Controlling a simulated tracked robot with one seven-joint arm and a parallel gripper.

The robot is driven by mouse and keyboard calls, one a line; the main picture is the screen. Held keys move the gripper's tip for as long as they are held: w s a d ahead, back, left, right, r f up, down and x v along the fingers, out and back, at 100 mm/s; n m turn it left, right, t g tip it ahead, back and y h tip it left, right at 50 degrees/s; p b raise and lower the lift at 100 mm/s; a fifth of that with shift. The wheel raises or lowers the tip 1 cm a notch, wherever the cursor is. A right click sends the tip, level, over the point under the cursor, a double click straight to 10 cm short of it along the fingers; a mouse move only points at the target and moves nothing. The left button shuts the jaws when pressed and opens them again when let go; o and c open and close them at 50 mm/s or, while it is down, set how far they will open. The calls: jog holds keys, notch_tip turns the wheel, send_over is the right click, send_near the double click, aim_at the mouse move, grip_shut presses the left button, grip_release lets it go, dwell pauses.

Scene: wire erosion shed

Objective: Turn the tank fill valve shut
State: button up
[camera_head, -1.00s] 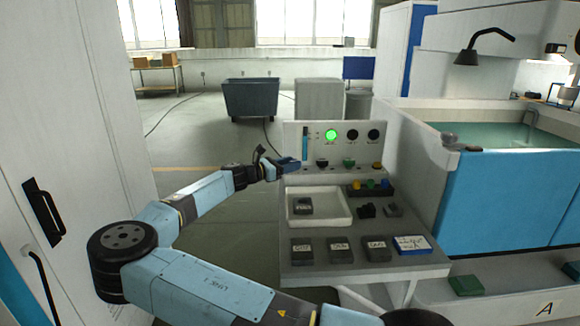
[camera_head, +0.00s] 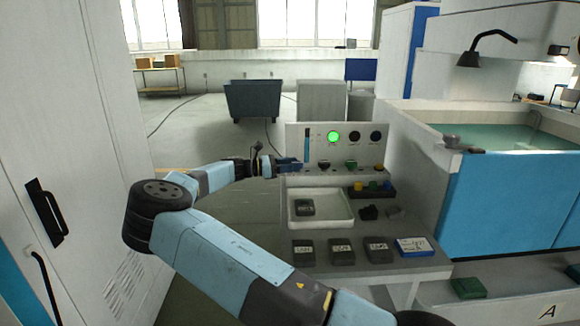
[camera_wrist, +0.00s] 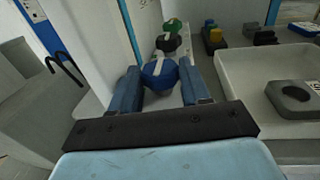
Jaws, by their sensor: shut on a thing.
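My gripper (camera_head: 283,164) is at the left end of the upright control panel (camera_head: 293,133). In the wrist view my gripper (camera_wrist: 161,84) has its two fingers on either side of a round blue knob (camera_wrist: 160,74) with a pale bar across its top, and is shut on it. Behind it stand a black knob (camera_wrist: 171,43) and a green knob (camera_wrist: 174,25), each with a pale bar. In the head view my gripper hides the blue knob, while the black knob (camera_head: 323,165) and green knob (camera_head: 351,165) show. I cannot read which one is labelled as the tank fill valve.
A white tray (camera_head: 322,221) with a dark block (camera_head: 304,207) lies on the bench below the panel. Several dark blocks line the bench front. A blue-fronted tank (camera_head: 500,205) stands at right, a white cabinet (camera_head: 75,120) at left.

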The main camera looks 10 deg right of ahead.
jog(key=shift+a, duration=0.1)
jog(key=o, duration=1.1)
jog(key=shift+c, duration=0.2)
jog(key=shift+t, duration=0.3)
